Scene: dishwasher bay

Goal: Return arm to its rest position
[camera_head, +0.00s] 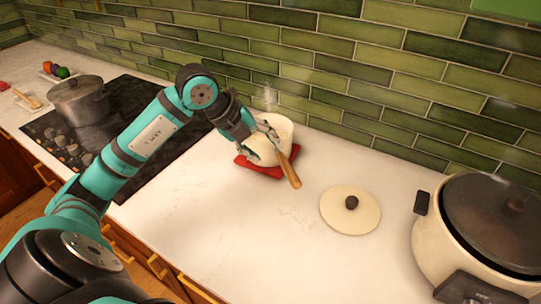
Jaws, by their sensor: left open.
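My left arm (150,140), teal and black, reaches in from the left across the counter. Its gripper (251,128) is open at the left rim of a small cream pot (282,137). A utensil with a wooden handle (291,174) leans in the pot, its handle sticking out over the front rim. Its upper end is close to my fingertips; I cannot tell whether they touch. The gripper partly hides the pot's left side. My right gripper is not in view.
The pot stands on a red mat (243,162). A cream lid (351,213) lies on the counter (240,230). A large cooker (433,232) stands at the right. A dark pot (79,101) stands on the black hob (140,97). Green wall tiles (390,70) run behind.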

